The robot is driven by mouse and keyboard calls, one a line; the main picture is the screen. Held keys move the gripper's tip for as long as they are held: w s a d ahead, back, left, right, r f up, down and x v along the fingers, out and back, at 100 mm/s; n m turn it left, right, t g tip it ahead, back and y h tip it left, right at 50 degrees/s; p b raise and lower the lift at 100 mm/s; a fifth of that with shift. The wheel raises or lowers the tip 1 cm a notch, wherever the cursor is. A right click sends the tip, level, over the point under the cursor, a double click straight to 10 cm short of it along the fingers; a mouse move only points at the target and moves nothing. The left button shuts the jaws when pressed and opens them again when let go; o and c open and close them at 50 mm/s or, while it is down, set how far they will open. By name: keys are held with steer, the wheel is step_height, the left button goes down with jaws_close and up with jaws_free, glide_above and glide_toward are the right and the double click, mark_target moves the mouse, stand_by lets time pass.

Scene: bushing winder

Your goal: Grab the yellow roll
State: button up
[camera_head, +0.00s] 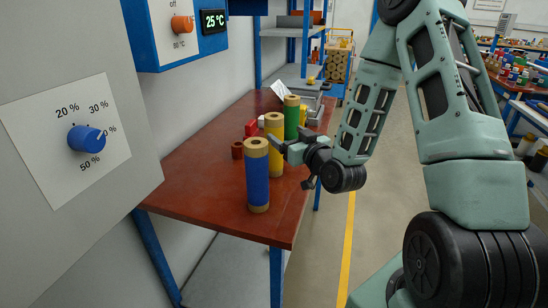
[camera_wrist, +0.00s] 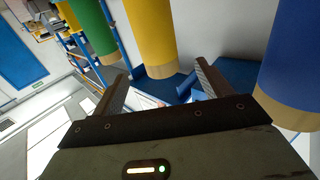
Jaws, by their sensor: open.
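The yellow roll (camera_head: 274,150) stands upright on the red-brown table, between a blue roll (camera_head: 257,178) in front and a green roll (camera_head: 291,120) behind. It has brown bands at its ends. My gripper (camera_head: 278,145) is beside it on the right, at about mid height. In the wrist view the yellow roll (camera_wrist: 154,40) is ahead of my open gripper (camera_wrist: 160,85), roughly between the two fingers in the picture. I cannot tell whether the fingers reach around it. The green roll (camera_wrist: 92,28) and the blue roll (camera_wrist: 298,70) flank it there.
A grey cabinet with a blue knob (camera_head: 86,140) is at the left. The table's front left is clear.

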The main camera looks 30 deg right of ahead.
mark_target(279, 128)
steer(key=shift+w+d+f+b, duration=0.15)
steer(key=shift+w+b, duration=1.1)
steer(key=shift+b, duration=1.3)
steer(key=shift+w+r+p, duration=0.25)
steer(key=shift+w+p, duration=0.4)
steer(key=shift+w, duration=0.1)
steer(key=shift+w+d+r+p, duration=0.15)
steer(key=shift+w+p, duration=0.4)
steer(key=shift+w, duration=1)
steer(key=shift+w+d+p, duration=0.1)
steer(key=shift+w+p, duration=0.4)
steer(key=shift+w, duration=1)
steer(key=c, duration=1.5)
steer(key=shift+c, duration=0.9)
steer(key=shift+r, duration=0.15)
